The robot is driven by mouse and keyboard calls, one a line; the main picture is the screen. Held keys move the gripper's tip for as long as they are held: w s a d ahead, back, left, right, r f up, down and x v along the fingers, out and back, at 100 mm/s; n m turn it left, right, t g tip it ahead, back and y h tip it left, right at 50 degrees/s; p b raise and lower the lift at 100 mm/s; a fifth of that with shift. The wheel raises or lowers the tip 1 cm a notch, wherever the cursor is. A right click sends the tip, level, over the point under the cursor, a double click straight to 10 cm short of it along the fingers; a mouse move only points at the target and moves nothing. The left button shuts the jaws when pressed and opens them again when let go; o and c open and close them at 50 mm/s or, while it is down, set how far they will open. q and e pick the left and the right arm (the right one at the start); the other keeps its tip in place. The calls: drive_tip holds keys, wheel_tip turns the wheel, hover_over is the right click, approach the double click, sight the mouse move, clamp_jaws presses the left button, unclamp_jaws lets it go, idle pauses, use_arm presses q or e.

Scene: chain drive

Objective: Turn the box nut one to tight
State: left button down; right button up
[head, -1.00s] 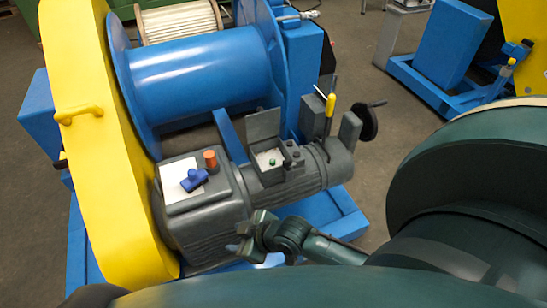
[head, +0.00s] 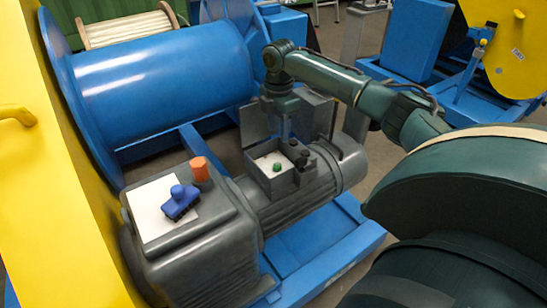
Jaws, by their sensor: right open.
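The grey motor (head: 300,205) carries an open terminal box (head: 277,181) with its lid (head: 254,124) raised behind it. A small green piece (head: 277,167) sits on the white floor of the box. Small dark round parts (head: 301,158) stand at the box's right side. I cannot tell which of these is box nut one. My right gripper (head: 286,130) is open, points down and hangs over the back of the box. Its fingertips are small and hard to separate from the grey parts behind. I cannot tell whether they touch anything. My left gripper is not in view.
A blue brush-like tool (head: 180,201) lies on the white sheet (head: 150,212) on the gearbox, beside an orange cap (head: 199,169). A blue drum (head: 160,90) stands behind, and a yellow guard (head: 50,170) at left. The yellow-handled tool and handwheel are hidden.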

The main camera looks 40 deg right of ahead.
sight(278, 165)
wheel_tip(278, 165, down, 11)
drive_tip(key=b, duration=0.3)
drive_tip(key=shift+s+a+f+b, duration=0.1)
drive_tip(key=shift+b, duration=0.25)
drive_tip(key=shift+f, duration=0.5)
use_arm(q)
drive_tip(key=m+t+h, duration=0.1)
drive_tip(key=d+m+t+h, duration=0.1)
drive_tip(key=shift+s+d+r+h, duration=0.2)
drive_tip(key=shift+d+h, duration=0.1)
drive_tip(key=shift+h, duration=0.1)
use_arm(e)
drive_tip(key=shift+c, duration=0.4)
clamp_jaws()
